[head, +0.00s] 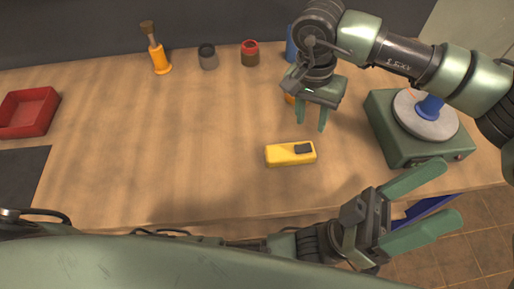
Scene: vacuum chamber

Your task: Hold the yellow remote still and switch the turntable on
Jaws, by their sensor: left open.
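The yellow remote (279,155) lies flat on the wooden table, with a dark switch (303,149) on its top right part. The turntable (400,152) stands at the right, a green box with a grey disc and a blue spool-like piece (430,106) on the disc. Small controls show on its front. My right gripper (312,122) points down beyond the remote, its fingers apart and empty, not touching the remote. My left gripper (436,207) is open and empty at the table's front edge, nearer than the turntable, its fingers pointing right.
A red tray (28,112) and a dark mat (20,176) are at the left. An orange-handled tool (157,58), a grey cup (208,57), a red-rimmed cup (250,53) and a blue object (291,44) stand at the back. The table's middle left is clear.

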